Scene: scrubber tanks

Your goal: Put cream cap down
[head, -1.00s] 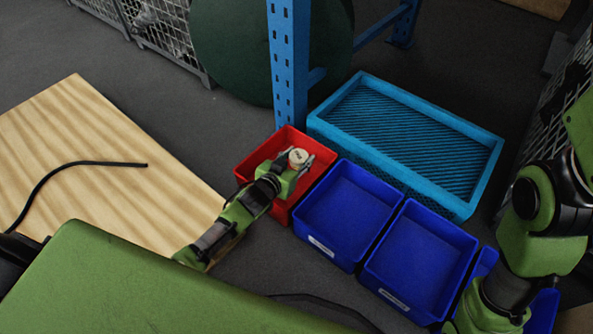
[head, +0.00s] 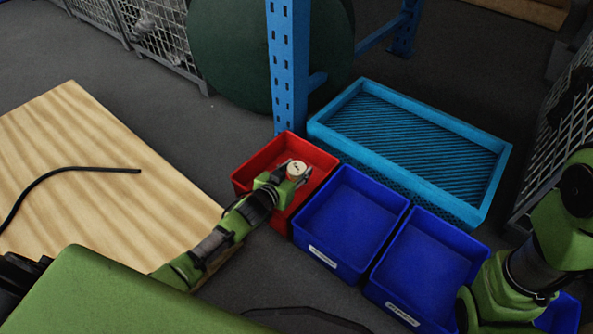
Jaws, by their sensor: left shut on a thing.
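The cream cap (head: 297,167) is a small round pale disc with a dark mark on top. My left gripper (head: 295,174) is shut on it, over the red bin (head: 252,173). I cannot tell how far the cap is above the bin's floor. The gripper hides part of the bin's inside; the part that shows looks empty. My right arm shows at the right edge, but its gripper is out of view.
Two blue bins (head: 354,222) (head: 428,268) stand right of the red bin and look empty. A light-blue crate (head: 405,150) lies behind them. A blue post (head: 287,70) rises behind the red bin. A wooden board (head: 95,185) with a black cable (head: 75,169) is at left.

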